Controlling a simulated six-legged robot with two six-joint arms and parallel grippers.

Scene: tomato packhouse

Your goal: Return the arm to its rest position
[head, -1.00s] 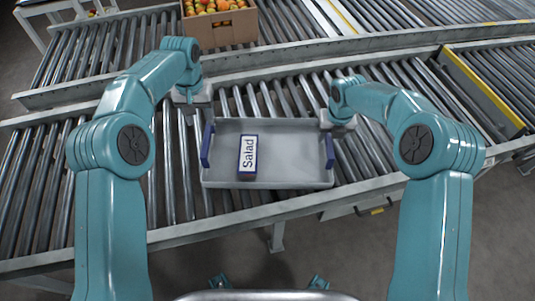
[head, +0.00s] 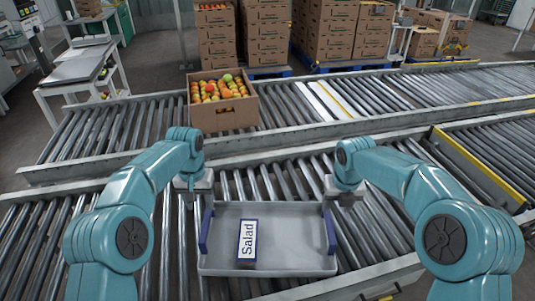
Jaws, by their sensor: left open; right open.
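My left arm comes in from the left, and its gripper (head: 196,190) hangs over the rollers just beyond the tray's far left corner. My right gripper (head: 343,196) is at the tray's far right corner. Both grippers look empty, with their fingertips small and partly hidden by the wrists. The grey tray (head: 290,262) with blue end handles lies on the near roller conveyor (head: 100,230).
A cardboard box (head: 225,115) of red, yellow and green tomatoes sits on the far conveyor. A yellow-edged rail (head: 480,165) lies to the right. Stacked cartons (head: 340,35) stand on blue pallets behind. A bench with a metal top (head: 78,68) is at the back left.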

